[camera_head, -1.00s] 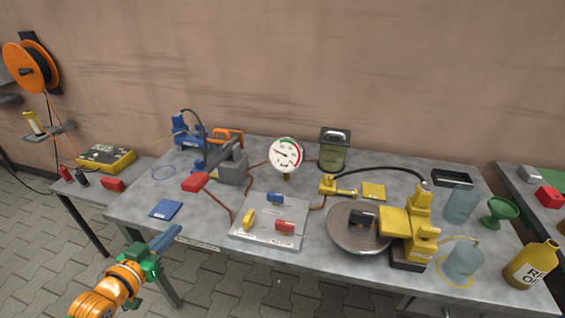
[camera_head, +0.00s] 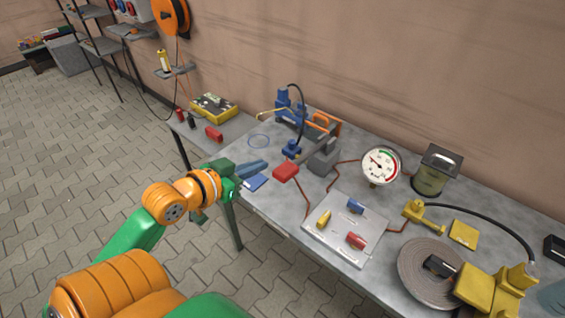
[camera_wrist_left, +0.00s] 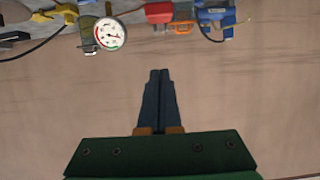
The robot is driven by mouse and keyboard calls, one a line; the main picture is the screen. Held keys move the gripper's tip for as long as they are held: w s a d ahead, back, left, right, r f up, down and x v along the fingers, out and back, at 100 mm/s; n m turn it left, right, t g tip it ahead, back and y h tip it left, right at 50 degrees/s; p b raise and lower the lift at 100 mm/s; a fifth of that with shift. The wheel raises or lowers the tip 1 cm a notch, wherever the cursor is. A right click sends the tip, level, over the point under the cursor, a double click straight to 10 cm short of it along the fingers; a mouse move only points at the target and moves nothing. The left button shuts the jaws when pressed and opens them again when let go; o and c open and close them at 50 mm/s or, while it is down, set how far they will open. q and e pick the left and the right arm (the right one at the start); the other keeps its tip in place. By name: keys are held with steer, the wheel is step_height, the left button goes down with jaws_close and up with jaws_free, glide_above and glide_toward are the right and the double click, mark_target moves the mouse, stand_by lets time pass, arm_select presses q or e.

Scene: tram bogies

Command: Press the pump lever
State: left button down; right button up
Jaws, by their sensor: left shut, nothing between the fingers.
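A grey pump block (camera_head: 323,157) with a red lever end (camera_head: 286,172) is on the bench, left of the round gauge (camera_head: 380,167). I take this red-ended part for the pump lever. In the left wrist view, the shut fingers (camera_wrist_left: 159,74) point up towards the red part (camera_wrist_left: 158,12) and the gauge (camera_wrist_left: 109,35). My right gripper is out of view.
A blue pad (camera_head: 256,183) lies just below the fingers in the picture. A blue device (camera_head: 291,108) with a hose stands behind. A grey plate (camera_head: 345,228) with coloured levers lies in front. A coiled disc (camera_head: 430,272) and yellow press (camera_head: 490,288) are at right.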

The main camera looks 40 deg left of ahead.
arm_select(q)
steer(key=p, duration=0.1)
glide_above(282, 172)
steer(key=f, duration=0.3)
steer(key=shift+w+d+f, duration=0.1)
steer(key=shift+w+f, duration=0.15)
steer(key=shift+f, duration=0.15)
steer(key=shift+s+f, duration=0.15)
steer(key=shift+f, duration=0.9)
steer(key=shift+s+f, duration=0.15)
steer(key=shift+f, duration=0.9)
